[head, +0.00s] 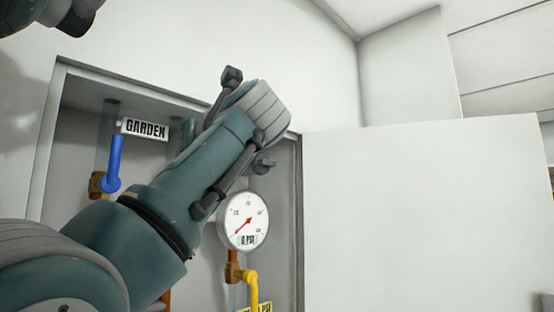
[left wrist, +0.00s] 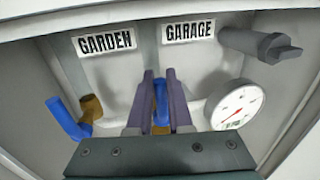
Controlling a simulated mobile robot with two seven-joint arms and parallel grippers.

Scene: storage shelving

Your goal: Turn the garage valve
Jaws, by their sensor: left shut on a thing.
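The garage valve's blue handle (left wrist: 161,92) shows between the fingers of my left gripper (left wrist: 160,78) in the left wrist view, below the GARAGE label (left wrist: 188,30). The two purple-grey fingers are closed on it, one on each side. Part of the valve's brass body shows low between them. In the head view my left arm covers this valve and the gripper, so neither is seen there. My right gripper is in neither view.
The garden valve (head: 113,170), with blue handle and brass body, sits left under the GARDEN label (head: 144,129). A pressure gauge (head: 243,220) with a red needle stands right of my arm, above a yellow handle (head: 250,284). The open white cabinet door (head: 420,220) fills the right side.

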